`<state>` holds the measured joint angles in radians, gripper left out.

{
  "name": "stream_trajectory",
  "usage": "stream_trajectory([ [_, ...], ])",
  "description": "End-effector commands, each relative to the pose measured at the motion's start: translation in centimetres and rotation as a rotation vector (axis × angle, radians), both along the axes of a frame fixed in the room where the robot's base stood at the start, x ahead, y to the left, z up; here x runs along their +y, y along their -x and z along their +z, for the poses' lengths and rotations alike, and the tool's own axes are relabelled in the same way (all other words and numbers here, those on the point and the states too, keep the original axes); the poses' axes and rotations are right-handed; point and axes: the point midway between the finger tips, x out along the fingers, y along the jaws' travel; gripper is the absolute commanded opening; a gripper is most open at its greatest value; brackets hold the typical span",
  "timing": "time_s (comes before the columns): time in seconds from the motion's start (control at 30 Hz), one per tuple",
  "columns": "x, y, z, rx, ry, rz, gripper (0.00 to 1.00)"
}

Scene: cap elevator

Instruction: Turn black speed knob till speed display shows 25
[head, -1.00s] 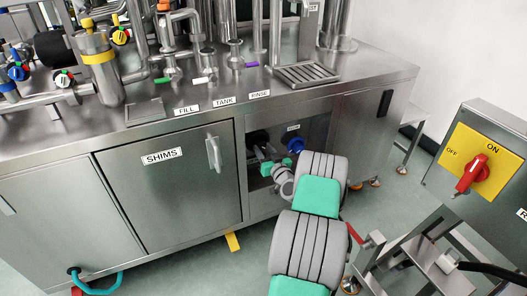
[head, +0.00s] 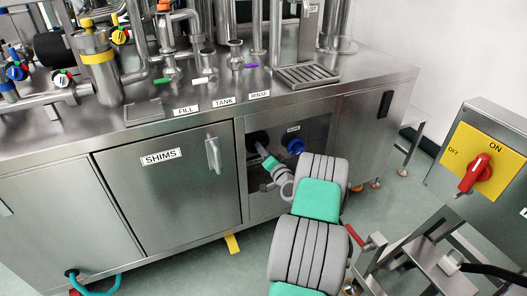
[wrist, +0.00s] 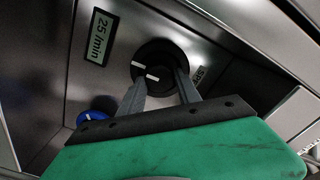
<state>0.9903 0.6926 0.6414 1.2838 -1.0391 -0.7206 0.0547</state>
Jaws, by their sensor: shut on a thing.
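The black speed knob (wrist: 152,64) sits in the recessed panel, with white marks on its face. My gripper (wrist: 161,82) is shut on the knob, one finger on each side of it. The speed display (wrist: 100,36) beside it reads 25 /min, appearing turned sideways in the wrist view. In the head view, the knob (head: 257,138) shows only partly at the tip of my gripper (head: 263,151). A label partly hidden by a finger, starting with "SP", is beside the knob.
A blue knob (wrist: 97,117) is close by in the same recess, also seen in the head view (head: 296,146). The SHIMS cabinet door (head: 165,195) is to the left. A yellow panel with a red switch (head: 474,173) stands to the right of my arm.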

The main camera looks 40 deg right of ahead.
Motion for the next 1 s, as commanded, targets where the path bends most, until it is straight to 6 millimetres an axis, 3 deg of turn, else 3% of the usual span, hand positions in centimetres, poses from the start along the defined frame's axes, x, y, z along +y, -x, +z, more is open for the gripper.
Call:
stream_trajectory([
  [0.6, 0.0, 0.04, -0.08, -0.012, -0.045, -0.001, 0.0],
  [0.63, 0.0, 0.04, -0.08, -0.012, -0.045, -0.001, 0.41],
  [0.87, -0.01, 0.02, -0.05, -0.012, -0.044, -0.001, 0.6],
  [1.0, -0.01, 0.01, -0.03, -0.013, -0.044, 0.0, 0.62],
])
